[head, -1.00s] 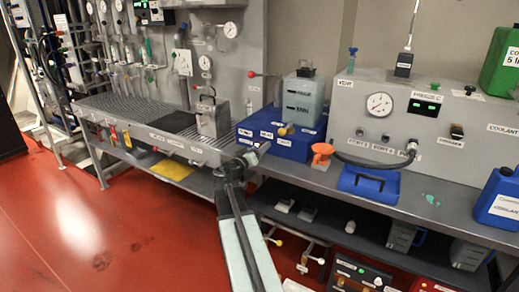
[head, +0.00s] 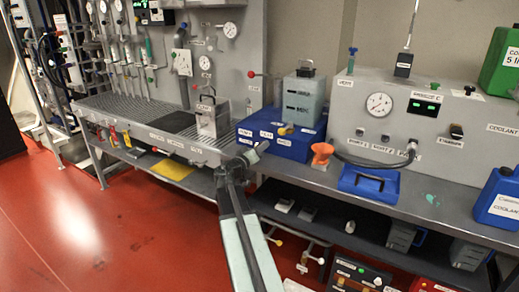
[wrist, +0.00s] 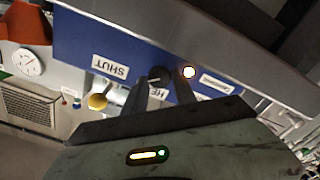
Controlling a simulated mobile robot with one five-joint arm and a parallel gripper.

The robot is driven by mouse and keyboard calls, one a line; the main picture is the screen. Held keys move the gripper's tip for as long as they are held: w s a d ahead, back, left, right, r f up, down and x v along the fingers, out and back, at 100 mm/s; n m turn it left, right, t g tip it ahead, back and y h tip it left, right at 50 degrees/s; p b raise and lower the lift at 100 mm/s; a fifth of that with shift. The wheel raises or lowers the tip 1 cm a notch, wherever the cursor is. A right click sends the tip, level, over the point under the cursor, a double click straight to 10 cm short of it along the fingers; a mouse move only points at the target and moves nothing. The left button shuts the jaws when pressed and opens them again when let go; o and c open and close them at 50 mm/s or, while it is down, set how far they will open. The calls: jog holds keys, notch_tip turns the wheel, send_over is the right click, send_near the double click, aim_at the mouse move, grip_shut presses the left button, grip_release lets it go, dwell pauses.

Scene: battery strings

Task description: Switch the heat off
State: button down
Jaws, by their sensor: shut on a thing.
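The blue heater base (head: 300,148) stands on the bench with a grey tank (head: 303,100) on top. My gripper (head: 258,152) is at the left part of its front face. In the wrist view the base appears upside down, and my gripper (wrist: 164,84) is shut on a small dark knob (wrist: 158,75). A partly hidden label starting "HE" (wrist: 160,92) is between the fingers. A small round lamp (wrist: 189,72) beside the knob glows white-orange. A "SHUT" label (wrist: 110,67) and a yellow handle (wrist: 97,102) are to the left. The knob's pointer direction cannot be made out.
An orange funnel (head: 321,155) and a blue tray-like case (head: 369,181) stand to the right. A grey panel box with a gauge (head: 379,105) is behind them. A metal box with a handle (head: 212,119) stands left on the grating. Red floor is clear at left.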

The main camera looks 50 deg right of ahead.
jog(key=n, duration=0.5)
jog(key=shift+w+d, duration=0.1)
jog(key=n, duration=0.5)
jog(key=shift+n, duration=0.3)
dwell(0.3)
jog(key=c, duration=1)
grip_release()
jog(key=shift+c, duration=0.2)
jog(key=shift+f, duration=0.1)
jog(key=v, duration=0.7)
jog(key=shift+a, duration=0.4)
